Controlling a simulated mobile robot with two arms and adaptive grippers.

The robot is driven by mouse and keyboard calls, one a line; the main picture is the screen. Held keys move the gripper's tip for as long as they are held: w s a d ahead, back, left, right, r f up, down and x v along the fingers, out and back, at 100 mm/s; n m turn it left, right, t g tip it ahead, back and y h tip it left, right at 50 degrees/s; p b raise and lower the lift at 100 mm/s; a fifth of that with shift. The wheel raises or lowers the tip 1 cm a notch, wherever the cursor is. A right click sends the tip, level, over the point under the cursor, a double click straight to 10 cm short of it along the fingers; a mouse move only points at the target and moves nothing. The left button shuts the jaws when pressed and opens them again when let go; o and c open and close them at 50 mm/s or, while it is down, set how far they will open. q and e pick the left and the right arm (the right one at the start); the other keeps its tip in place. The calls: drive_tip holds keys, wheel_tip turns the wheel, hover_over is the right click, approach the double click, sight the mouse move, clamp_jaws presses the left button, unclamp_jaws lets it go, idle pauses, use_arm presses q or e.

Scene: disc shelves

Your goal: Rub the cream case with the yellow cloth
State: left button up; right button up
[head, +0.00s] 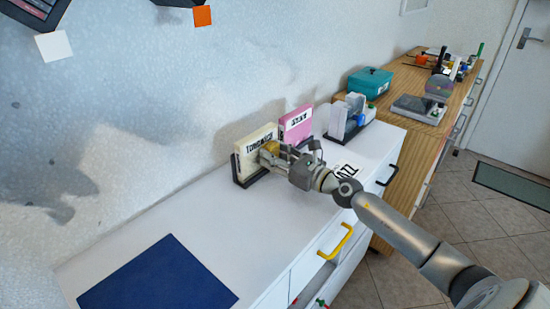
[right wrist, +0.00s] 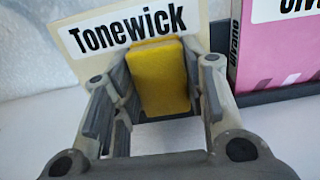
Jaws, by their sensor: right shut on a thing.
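The cream case (head: 246,164), labelled "Tonewick", stands upright in a dark holder on the white cabinet top against the wall. It also fills the back of the right wrist view (right wrist: 198,14). My right gripper (head: 268,151) is at the front of the case, shut on the yellow cloth (right wrist: 160,80), a small thick pad between its fingers. The cloth covers part of the case's face below the label and looks to be against it or very close; contact cannot be told for sure. My left gripper is not in view.
A pink case (head: 296,124) stands upright right beside the cream one. Farther right are a white and grey item (head: 340,120) and a teal box (head: 370,82). A blue mat (head: 158,280) lies at the front left. The white top between is clear.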

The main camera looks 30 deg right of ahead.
sight(249, 162)
drive_tip(key=shift+s+a+r+p, duration=0.15)
drive_tip(key=shift+s+a+p, duration=0.05)
drive_tip(key=shift+a+p, duration=0.35)
drive_tip(key=shift+s+a+r+p, duration=0.1)
drive_tip(key=shift+s+a+p, duration=0.05)
drive_tip(key=shift+a+p, duration=0.4)
drive_tip(key=shift+s+a, duration=0.1)
drive_tip(key=shift+a, duration=0.2)
drive_tip(key=shift+s+a+f+p, duration=0.1)
drive_tip(key=shift+a+p, duration=0.2)
drive_tip(key=shift+p, duration=0.05)
drive_tip(key=shift+s+a+p, duration=0.3)
drive_tip(key=shift+a+p, duration=0.5)
drive_tip(key=shift+p, duration=0.1)
drive_tip(key=shift+s+a+p, duration=0.25)
drive_tip(key=shift+a+p, duration=0.15)
drive_tip(key=shift+a, duration=0.3)
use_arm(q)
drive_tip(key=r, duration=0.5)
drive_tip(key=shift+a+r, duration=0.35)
use_arm(e)
drive_tip(key=shift+f, duration=0.1)
